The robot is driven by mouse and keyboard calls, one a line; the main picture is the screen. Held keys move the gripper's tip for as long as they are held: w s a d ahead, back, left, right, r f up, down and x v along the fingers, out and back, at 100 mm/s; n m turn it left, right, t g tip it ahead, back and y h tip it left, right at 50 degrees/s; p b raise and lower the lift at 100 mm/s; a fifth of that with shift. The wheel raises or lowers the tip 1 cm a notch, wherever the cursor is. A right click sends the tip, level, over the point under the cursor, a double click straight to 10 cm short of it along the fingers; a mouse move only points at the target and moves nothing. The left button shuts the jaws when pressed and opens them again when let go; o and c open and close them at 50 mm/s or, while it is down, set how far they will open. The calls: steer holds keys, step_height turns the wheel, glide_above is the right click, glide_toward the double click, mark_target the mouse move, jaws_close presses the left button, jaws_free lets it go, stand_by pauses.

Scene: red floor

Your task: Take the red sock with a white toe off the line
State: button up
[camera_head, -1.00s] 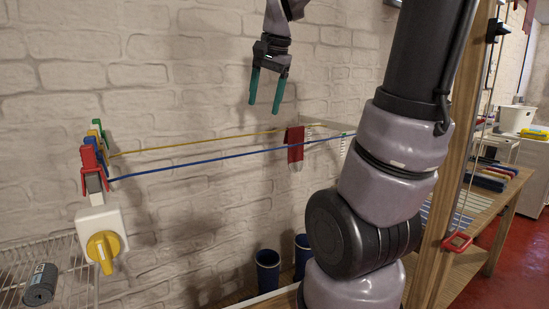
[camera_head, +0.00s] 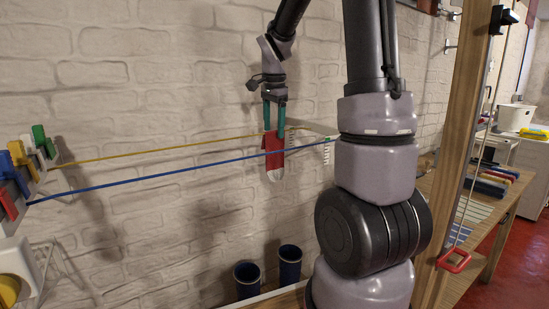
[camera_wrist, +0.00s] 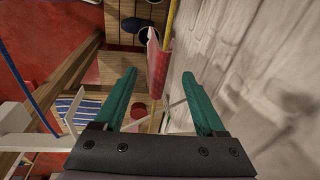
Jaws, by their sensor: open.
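The red sock (camera_head: 272,158) with a white toe (camera_head: 275,175) hangs toe down in the head view, over the yellow line (camera_head: 190,146). The blue line (camera_head: 150,178) crosses in front of it. In the wrist view the red sock (camera_wrist: 156,66) lies along the yellow line, its white toe not clearly seen. My gripper (camera_head: 273,128) is open and points down from above, its teal fingertips at the sock's top. In the wrist view my gripper (camera_wrist: 159,74) has the sock between its spread fingertips, with a visible gap on each side.
Pegs in a holder (camera_head: 24,172) stand at the lines' left end; a white rack (camera_head: 318,148) is at their right end. The brick wall (camera_head: 150,100) is close behind. Two blue cups (camera_head: 290,262) stand below. A wooden post (camera_head: 462,150) rises at right.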

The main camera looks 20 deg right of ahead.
steer(key=f, duration=0.3)
steer(key=shift+w+d+f, duration=0.1)
steer(key=shift+w+f, duration=0.2)
steer(key=shift+f, duration=0.05)
jaws_close()
step_height(320, 180, up, 12)
steer(key=s, duration=0.1)
steer(key=s+a, duration=0.7)
steer(key=a, duration=0.4)
steer(key=shift+s+a, duration=0.25)
steer(key=shift+s, duration=0.05)
steer(key=shift+r, duration=0.1)
